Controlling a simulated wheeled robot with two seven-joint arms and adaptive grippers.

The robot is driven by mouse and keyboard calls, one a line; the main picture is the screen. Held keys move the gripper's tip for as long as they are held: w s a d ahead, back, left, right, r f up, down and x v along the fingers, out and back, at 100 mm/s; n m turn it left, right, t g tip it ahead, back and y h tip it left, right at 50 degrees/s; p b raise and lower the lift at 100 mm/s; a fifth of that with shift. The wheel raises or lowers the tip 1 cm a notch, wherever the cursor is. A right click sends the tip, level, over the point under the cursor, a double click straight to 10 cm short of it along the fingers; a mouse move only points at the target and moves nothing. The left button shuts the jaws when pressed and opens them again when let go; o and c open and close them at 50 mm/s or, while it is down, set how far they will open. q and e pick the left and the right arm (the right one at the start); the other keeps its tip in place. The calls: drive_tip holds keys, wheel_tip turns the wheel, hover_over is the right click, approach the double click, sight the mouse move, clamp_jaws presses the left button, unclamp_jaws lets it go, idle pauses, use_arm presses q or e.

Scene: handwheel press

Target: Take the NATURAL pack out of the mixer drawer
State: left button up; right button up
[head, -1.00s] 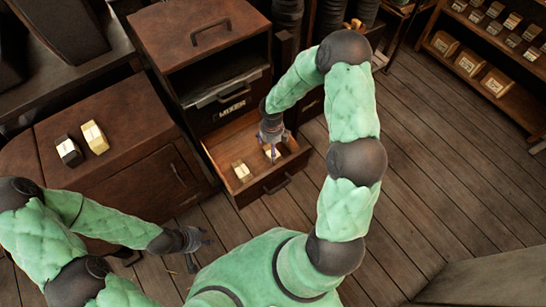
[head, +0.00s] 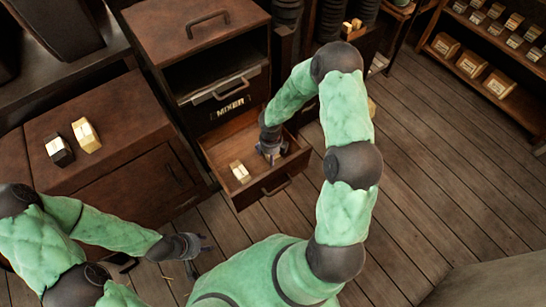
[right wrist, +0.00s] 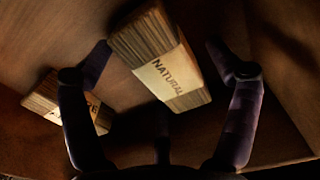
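The open mixer drawer (head: 222,149) juts out below the front marked MIXER. My right gripper (head: 272,154) reaches down into its right side. In the right wrist view my right gripper (right wrist: 165,75) is open, with one finger on each side of the NATURAL pack (right wrist: 165,65), a wood-toned block with a pale label. The fingers look apart from it. A second pack (right wrist: 68,105), its label partly hidden by a finger, lies to the left; in the head view this pack (head: 240,171) sits at the drawer's left. My left gripper (head: 192,246) hangs low over the floor, apparently open.
A dark pack (head: 59,151) and a pale gold pack (head: 86,135) stand on the brown cabinet (head: 110,110) at left. The drawer walls are close around my right gripper. A shelf (head: 480,60) with several labelled blocks is at the upper right.

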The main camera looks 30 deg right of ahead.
drive_tip(key=c, duration=1.1)
drive_tip(key=shift+o, duration=0.2)
